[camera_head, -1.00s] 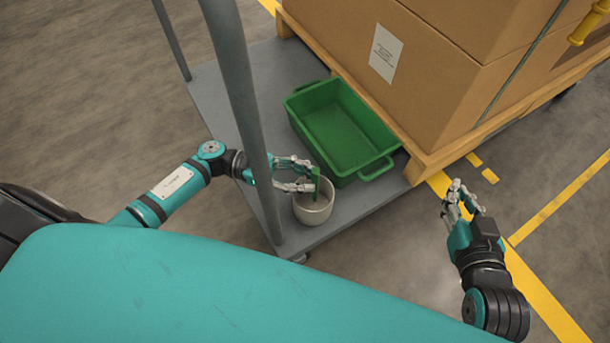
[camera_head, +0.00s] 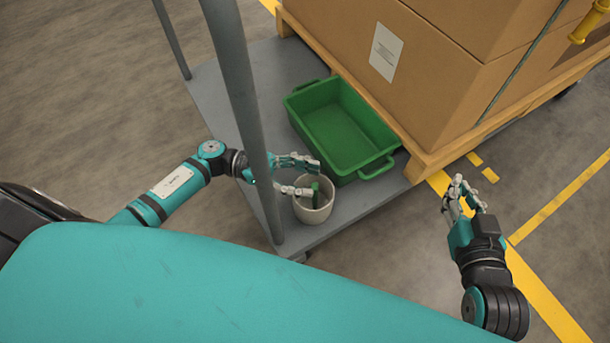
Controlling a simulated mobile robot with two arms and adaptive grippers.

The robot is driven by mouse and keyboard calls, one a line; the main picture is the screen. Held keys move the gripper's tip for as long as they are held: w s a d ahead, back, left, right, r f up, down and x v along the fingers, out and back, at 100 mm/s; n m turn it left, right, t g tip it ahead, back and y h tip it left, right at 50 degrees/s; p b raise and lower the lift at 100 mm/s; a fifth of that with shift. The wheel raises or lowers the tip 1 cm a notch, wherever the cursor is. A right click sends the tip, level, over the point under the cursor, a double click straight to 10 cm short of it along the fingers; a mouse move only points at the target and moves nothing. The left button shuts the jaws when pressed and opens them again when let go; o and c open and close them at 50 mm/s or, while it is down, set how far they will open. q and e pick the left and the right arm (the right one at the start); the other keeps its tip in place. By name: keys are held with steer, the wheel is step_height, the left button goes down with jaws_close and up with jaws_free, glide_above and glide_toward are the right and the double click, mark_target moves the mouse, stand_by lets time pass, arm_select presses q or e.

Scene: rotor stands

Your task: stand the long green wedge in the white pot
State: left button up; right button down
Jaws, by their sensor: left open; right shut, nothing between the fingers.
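The white pot (camera_head: 316,215) stands on the grey cart deck near its front corner. The long green wedge (camera_head: 316,194) is inside the pot, its upper end showing near the rim; its lower end is hidden by the pot wall. My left gripper (camera_head: 317,178) is open at the pot, one finger above the mouth and the other beside the wedge at the left rim. My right gripper (camera_head: 467,197) is shut and empty over the floor at the right, well away from the pot.
A green bin (camera_head: 345,125) with handles sits on the cart deck (camera_head: 225,105) behind the pot. Large cardboard boxes (camera_head: 440,90) on a wooden pallet stand behind it. A grey upright post (camera_head: 245,110) passes in front of my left arm. Floor is clear at the right.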

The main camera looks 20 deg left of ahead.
arm_select(q)
steer(key=s+a, duration=0.1)
steer(key=a, duration=1.1)
steer(key=shift+s, duration=0.2)
stand_by(0.4)
